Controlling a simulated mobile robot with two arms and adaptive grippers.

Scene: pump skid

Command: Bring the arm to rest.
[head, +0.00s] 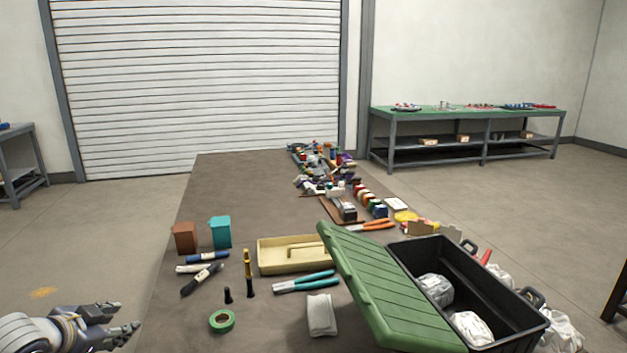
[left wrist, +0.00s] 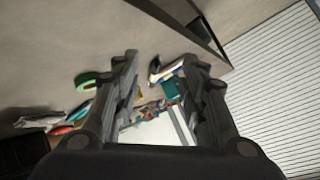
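My left gripper (head: 126,316) is at the lower left of the head view, beside the left edge of the long brown table (head: 200,320). It holds nothing. In the left wrist view its two fingers (left wrist: 160,65) stand apart, with table items showing beyond and between them. No object touches the fingers. My right gripper and arm are not in view.
The table holds a green tape roll (head: 222,321), markers, teal-handled pliers (head: 304,282), a cream tray (head: 270,265), two small bins and a black toolbox (head: 508,318) with a green lid (head: 385,290). Floor at the left (head: 80,240) is clear.

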